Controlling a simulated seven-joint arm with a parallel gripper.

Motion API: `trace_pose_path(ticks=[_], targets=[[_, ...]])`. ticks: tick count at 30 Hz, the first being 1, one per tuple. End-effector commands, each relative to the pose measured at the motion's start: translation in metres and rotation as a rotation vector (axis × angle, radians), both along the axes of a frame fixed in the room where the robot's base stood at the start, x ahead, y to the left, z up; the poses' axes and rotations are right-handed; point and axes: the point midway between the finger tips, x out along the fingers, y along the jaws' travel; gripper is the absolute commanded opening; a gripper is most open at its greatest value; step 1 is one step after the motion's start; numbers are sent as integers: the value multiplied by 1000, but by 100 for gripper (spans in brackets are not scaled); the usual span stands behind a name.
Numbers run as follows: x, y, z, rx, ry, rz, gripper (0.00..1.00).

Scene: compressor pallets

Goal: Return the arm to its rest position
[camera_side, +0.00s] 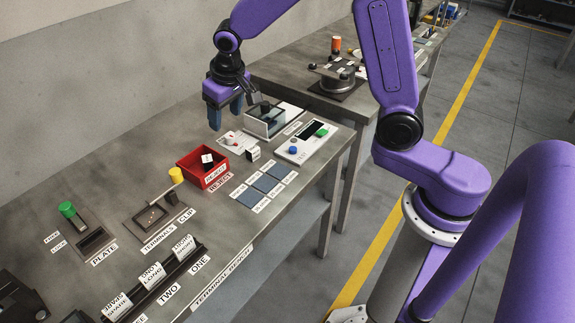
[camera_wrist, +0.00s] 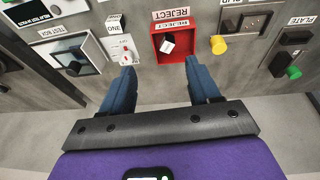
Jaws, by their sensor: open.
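My gripper (camera_side: 226,113) hangs above the bench, near the wall side, with its blue fingers pointing down. In the wrist view my gripper (camera_wrist: 163,88) shows two blue fingers well apart with nothing between them. In that view the red reject bin (camera_wrist: 172,59) lies beyond the fingertips. The red reject bin (camera_side: 187,162) stands on the bench below and left of the gripper in the side view, with a small black and white part (camera_side: 207,160) in it. The part also shows in the wrist view (camera_wrist: 168,47).
A clear-lidded test box (camera_side: 265,119) stands right of the gripper on the bench (camera_side: 100,163). A white panel with a green and a blue button (camera_side: 308,143) is in front of it. A yellow knob (camera_side: 176,174) and a green knob (camera_side: 66,209) stand left of the bin. Air around the gripper is clear.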

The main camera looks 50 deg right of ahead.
Motion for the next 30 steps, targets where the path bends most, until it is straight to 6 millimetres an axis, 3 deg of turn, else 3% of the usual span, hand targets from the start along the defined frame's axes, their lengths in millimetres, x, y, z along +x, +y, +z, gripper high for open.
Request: trace_pose_path(ticks=[7,15,30], targets=[[-57,16,12,-13,47,206,61],[-127,20,21,-29,101,431,61],[-266,-9,26,-63,202,858,61]])
